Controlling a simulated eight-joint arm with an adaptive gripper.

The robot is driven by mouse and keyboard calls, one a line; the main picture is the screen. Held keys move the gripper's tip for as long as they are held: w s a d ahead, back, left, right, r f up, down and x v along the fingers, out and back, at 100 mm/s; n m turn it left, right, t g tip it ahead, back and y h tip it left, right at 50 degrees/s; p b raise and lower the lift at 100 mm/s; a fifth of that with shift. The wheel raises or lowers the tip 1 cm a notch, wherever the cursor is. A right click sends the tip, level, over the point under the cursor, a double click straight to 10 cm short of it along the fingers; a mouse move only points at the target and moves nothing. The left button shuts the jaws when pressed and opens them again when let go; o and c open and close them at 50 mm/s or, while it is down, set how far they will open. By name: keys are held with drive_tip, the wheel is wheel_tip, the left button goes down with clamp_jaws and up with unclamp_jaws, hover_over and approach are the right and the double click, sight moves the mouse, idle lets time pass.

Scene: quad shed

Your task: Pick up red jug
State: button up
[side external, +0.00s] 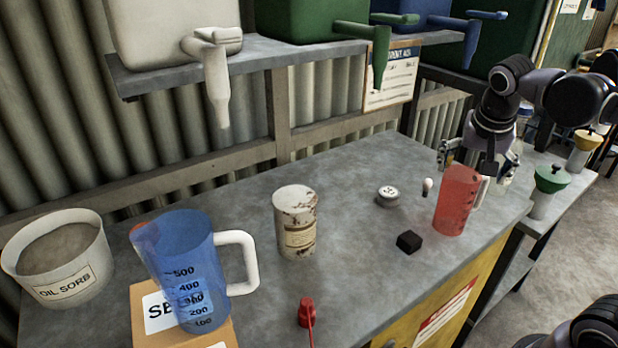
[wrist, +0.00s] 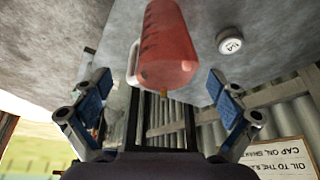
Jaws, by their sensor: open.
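The red jug (side external: 458,203) is translucent with a pale handle and stands upright near the right front edge of the workbench. In the wrist view the red jug (wrist: 168,50) appears upside down at the top, just beyond the fingertips, with its handle to the left. My gripper (side external: 480,163) is behind the jug in the side view, with its fingers partly hidden by it. In the wrist view my gripper (wrist: 165,105) has its two blue-padded fingers spread wide, with nothing held between them.
The grey workbench (side external: 355,185) has a black cube (side external: 409,241), a small round tin (side external: 388,195) and a white bulb-like item (side external: 428,187) near the jug. A rusty can (side external: 297,222), blue jug (side external: 190,265) and red-capped item (side external: 306,312) stand farther left. Green-topped funnel (side external: 550,180) is at right.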

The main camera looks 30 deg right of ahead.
sight(465, 185)
drive_tip(key=shift+x, duration=2.7)
drive_tip(key=shift+w+x, duration=0.15)
drive_tip(key=shift+x, duration=1.15)
drive_tip(key=shift+w+x, duration=0.15)
drive_tip(key=shift+x, duration=1.2)
drive_tip(key=c, duration=1.1)
drive_tip(key=shift+c, duration=0.2)
